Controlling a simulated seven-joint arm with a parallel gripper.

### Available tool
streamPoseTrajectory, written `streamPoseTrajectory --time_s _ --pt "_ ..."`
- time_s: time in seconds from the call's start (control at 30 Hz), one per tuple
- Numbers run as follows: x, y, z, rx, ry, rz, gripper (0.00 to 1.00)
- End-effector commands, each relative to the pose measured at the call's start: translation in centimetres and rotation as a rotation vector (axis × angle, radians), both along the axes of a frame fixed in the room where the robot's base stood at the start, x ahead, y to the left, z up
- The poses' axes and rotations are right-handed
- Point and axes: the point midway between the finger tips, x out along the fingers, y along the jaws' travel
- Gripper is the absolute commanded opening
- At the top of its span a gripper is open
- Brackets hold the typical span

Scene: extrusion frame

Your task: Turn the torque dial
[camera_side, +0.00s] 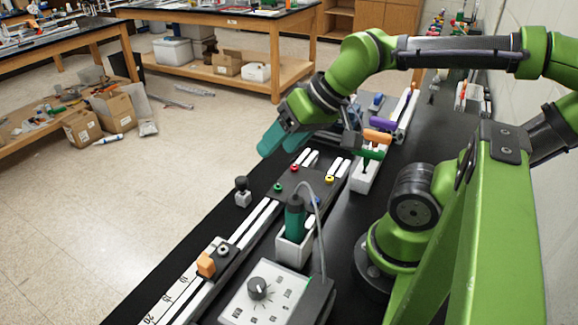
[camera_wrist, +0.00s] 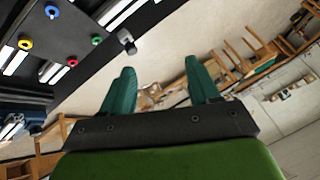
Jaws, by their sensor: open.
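A dark round dial (camera_side: 258,288) with tick marks around it sits on the face of a white control box (camera_side: 240,312) at the front of the bench in the side view. I take it for the torque dial. My gripper (camera_side: 270,142), with teal fingers, hangs in the air well behind the dial, toward the bench's left edge. Its fingers are apart and empty, and they also show in the wrist view (camera_wrist: 159,70). The dial is out of sight in the wrist view.
A teal-handled tool (camera_side: 295,218) stands in a white holder behind the box, with a grey cable near it. A rail with an orange-handled clamp (camera_side: 206,264) runs left of the box. A black knob on a small block (camera_side: 243,190) stands near the bench edge.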

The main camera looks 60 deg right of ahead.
Motion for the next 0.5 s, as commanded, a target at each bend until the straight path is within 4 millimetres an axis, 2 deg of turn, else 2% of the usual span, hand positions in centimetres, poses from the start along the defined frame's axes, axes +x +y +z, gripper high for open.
streamPoseTrajectory --time_s 0.17,0.3,0.5 --pt "1.8 1.0 -1.7 -0.041 0.135 0.023 0.61" --pt "3.4 3.9 -3.3 -0.033 0.362 0.033 0.61" --pt "4.0 9.1 -4.5 0.034 0.716 -0.009 0.61"
